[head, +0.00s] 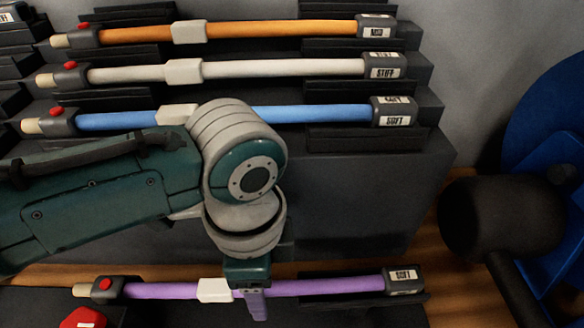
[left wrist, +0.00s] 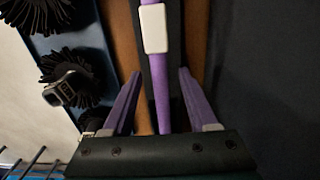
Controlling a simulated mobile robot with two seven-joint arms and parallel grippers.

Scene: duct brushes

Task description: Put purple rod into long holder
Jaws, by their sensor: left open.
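The purple rod (head: 330,286) lies level along the front, with a white sleeve (head: 214,290) near its middle, a dark end with a red button at left and a dark end labelled SOFT at right. My left gripper (head: 257,308) is over the rod, just right of the sleeve. In the left wrist view its two purple fingers (left wrist: 160,74) are open, one on each side of the purple rod (left wrist: 161,95), with gaps visible. A dark support (head: 343,298) lies under the rod's right part. I cannot tell which part is the long holder. My right gripper is not in view.
A dark stepped rack (head: 345,195) behind bears an orange rod (head: 270,29), a white rod (head: 280,69) and a blue rod (head: 320,116). A dark rounded object (head: 500,215) stands at right before a blue panel (head: 553,150). Black brushes (left wrist: 65,70) show in the left wrist view.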

